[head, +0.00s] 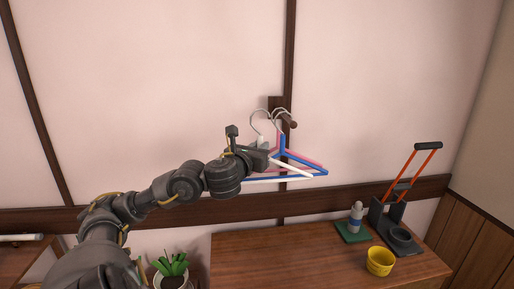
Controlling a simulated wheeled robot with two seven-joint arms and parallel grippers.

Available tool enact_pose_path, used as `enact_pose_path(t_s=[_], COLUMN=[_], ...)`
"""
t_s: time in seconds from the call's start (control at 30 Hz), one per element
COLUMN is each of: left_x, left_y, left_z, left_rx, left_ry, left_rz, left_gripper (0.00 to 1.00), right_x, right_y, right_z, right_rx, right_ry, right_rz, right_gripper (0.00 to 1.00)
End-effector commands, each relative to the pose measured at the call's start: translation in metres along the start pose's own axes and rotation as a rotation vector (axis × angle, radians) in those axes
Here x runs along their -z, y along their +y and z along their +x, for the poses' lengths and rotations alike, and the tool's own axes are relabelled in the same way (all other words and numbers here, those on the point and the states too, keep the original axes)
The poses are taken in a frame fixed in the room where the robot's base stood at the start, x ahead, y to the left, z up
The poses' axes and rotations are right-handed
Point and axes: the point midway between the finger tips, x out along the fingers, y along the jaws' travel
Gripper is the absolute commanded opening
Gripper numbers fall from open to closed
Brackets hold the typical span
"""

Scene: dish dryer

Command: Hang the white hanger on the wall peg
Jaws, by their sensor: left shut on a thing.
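The wooden wall peg (291,121) sticks out from a dark mount on the pink wall. A blue hanger (312,172) and a pink hanger (303,158) are at the peg, their hooks close around it. My left gripper (262,146) is shut on the white hanger (285,178) near its neck, just left of the peg and in front of the other hangers. The white hanger's hook stands upright, left of the peg's tip; I cannot tell whether it touches the peg. My gripper and arm hide part of the white hanger. My right gripper is out of view.
A wooden cabinet top (290,250) lies below. On its right are a yellow bowl (380,262), a small bottle (356,215) on a green base, and a dark stand (390,215) with orange rods. A potted plant (171,266) stands at lower left.

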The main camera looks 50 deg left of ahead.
Motion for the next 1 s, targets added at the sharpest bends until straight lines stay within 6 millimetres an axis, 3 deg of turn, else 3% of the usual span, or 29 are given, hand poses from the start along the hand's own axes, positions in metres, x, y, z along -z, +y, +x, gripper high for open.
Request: enact_pose_path(t_s=[0.5,1.0], left_x=[0.0,0.005], left_y=[-0.039,-0.072], left_z=[0.024,0.046], left_rx=[0.006,0.005], left_ry=[-0.001,0.0], left_rz=[-0.003,0.001], left_gripper=[0.0,0.0], right_x=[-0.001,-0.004], right_y=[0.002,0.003], right_z=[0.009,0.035], right_rx=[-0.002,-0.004], right_ry=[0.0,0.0], right_rz=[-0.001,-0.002], right_gripper=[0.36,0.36])
